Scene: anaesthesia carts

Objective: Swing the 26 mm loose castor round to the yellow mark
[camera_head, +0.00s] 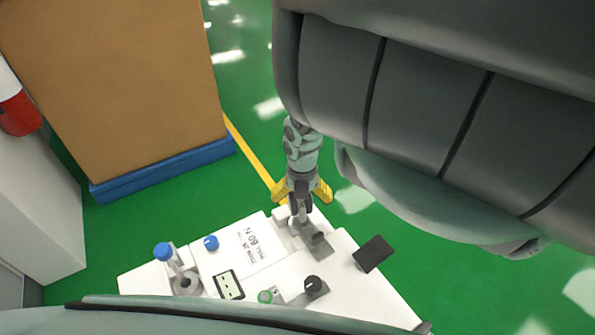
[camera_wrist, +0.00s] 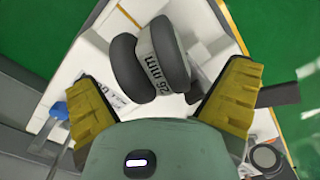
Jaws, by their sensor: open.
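The castor (camera_wrist: 162,62), with two dark grey wheels and a light band reading "26 mm", lies between my yellow fingers in the wrist view. It shows as a small dark shape in the head view (camera_head: 300,197), at the far edge of the white panel (camera_head: 205,268). My gripper (camera_head: 302,188) is open above it, one finger on each side; in the wrist view a gap shows on both sides of the wheels. Below the castor is a grey mount (camera_head: 312,240). I cannot make out a yellow mark on the panel; the castor and fingers cover part of it.
The panel also carries a blue knob (camera_head: 211,242), a blue-capped post (camera_head: 163,252), a small display (camera_head: 229,285), a green button (camera_head: 265,296), a black knob (camera_head: 312,284) and a black plate (camera_head: 373,253). A brown cabinet (camera_head: 120,80) stands at left. Green floor lies right.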

